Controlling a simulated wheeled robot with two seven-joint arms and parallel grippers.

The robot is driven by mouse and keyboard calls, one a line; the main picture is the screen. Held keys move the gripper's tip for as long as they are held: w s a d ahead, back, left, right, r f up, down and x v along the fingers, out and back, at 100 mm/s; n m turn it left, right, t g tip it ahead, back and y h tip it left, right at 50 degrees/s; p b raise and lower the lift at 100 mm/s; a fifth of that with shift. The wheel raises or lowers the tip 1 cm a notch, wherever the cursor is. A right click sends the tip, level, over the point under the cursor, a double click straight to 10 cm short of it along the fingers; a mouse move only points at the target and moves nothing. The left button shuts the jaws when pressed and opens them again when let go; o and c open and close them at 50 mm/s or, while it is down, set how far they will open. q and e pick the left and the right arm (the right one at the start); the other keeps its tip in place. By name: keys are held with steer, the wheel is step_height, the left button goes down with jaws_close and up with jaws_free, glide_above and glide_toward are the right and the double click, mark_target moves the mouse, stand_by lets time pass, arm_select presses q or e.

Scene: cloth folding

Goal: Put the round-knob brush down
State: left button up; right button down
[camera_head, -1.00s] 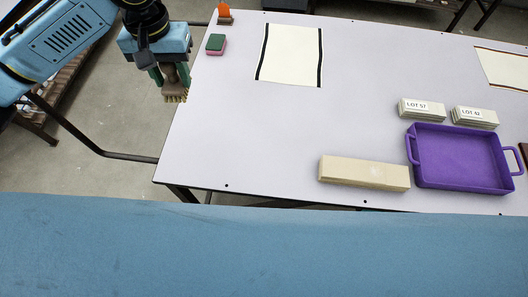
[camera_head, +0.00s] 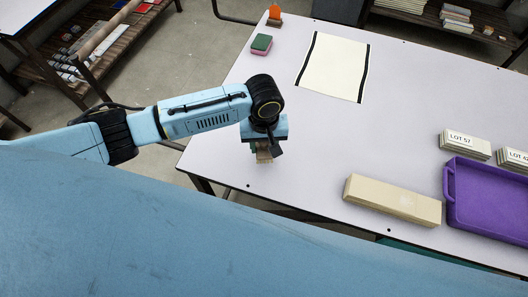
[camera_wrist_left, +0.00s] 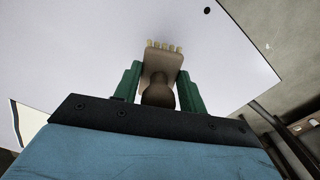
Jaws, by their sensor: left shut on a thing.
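The round-knob brush (camera_wrist_left: 161,66) has a brown wooden body with a rounded knob and pale bristles. My left gripper (camera_wrist_left: 157,90) is shut on it, with a green finger on each side of the knob, and the bristles point away from the wrist. In the head view the brush (camera_head: 264,156) shows below my left gripper (camera_head: 263,146), over the left part of the pale table (camera_head: 310,150). I cannot tell whether the bristles touch the table. My right gripper is not in view.
A beige block (camera_head: 392,200) and a purple tray (camera_head: 490,205) lie to the right. Card stacks (camera_head: 465,145) stand behind the tray. A black-striped cloth (camera_head: 334,66), a green-and-pink sponge (camera_head: 261,44) and an orange-topped brush (camera_head: 274,15) lie farther back. The table around the gripper is clear.

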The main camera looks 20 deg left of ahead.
mark_target(264, 149)
arm_select(q)
step_height(264, 149, down, 3)
steer(key=shift+f+b, duration=0.2)
steer(key=shift+b, duration=0.25)
steer(key=shift+f, duration=0.15)
steer(key=shift+f, duration=0.15)
steer(key=o, duration=0.9)
steer(key=shift+o, duration=0.2)
step_height(264, 149, up, 12)
steer(key=p, duration=0.3)
